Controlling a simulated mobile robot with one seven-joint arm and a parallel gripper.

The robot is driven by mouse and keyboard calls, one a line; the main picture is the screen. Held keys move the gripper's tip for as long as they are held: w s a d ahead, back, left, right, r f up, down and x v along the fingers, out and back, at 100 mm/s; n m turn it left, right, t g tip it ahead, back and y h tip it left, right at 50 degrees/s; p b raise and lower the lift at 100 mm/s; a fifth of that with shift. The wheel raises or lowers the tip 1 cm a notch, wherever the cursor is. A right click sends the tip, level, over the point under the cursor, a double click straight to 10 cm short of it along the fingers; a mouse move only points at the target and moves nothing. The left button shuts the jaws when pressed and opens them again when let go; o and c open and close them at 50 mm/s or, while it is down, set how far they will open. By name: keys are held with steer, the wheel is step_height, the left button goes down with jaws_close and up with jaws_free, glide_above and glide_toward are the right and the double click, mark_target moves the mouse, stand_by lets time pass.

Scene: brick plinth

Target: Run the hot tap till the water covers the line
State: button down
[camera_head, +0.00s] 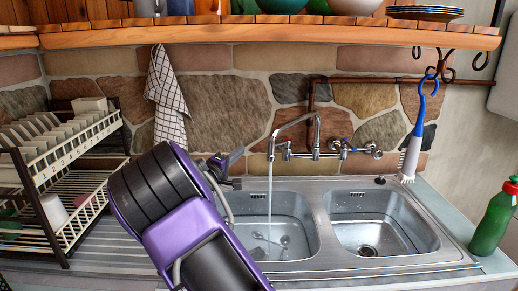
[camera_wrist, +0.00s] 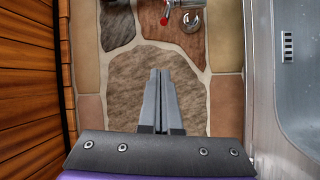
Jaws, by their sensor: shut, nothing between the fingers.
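A chrome tap spout (camera_head: 300,122) arches over the left basin (camera_head: 308,215) of the sink. A thin stream of water (camera_head: 269,190) falls from it into that basin, where shallow water covers some small objects. No fill line can be made out. A tap handle with a red mark (camera_wrist: 164,20) shows at the top of the wrist view, beside its chrome body (camera_wrist: 192,17). My gripper (camera_head: 238,155) is left of the taps, before the stone wall. In the wrist view my gripper (camera_wrist: 160,72) is shut and empty, apart from the handle.
A wooden shelf (camera_head: 250,36) with bowls runs above. A dish rack (camera_head: 60,160) stands left, and a checked towel (camera_head: 166,95) hangs behind my arm. A brush (camera_head: 412,150) hangs right, near a green bottle (camera_head: 493,220). The right basin (camera_head: 370,228) looks empty.

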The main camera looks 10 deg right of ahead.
steer(key=f+x, duration=0.1)
steer(key=x, duration=0.9)
steer(key=shift+s+d+r+b, duration=0.15)
steer(key=shift+s+d, duration=0.15)
steer(key=shift+s, duration=0.3)
steer(key=shift+s+d+f+b, duration=0.1)
steer(key=shift+s+d, duration=0.25)
steer(key=shift+s, duration=0.2)
steer(key=shift+s+d+r+b, duration=0.15)
steer(key=shift+s+d, duration=0.15)
steer(key=shift+s, duration=0.3)
steer(key=shift+d+f, duration=0.1)
steer(key=shift+f, duration=0.05)
steer(key=shift+s+d+n+t+y+b, duration=0.25)
steer(key=shift+s+d+n+t+y, duration=0.15)
steer(key=shift+s, duration=0.2)
steer(key=shift+s+d+n+t+y+b, duration=0.3)
steer(key=shift+s+y, duration=0.2)
steer(key=shift+s, duration=0.1)
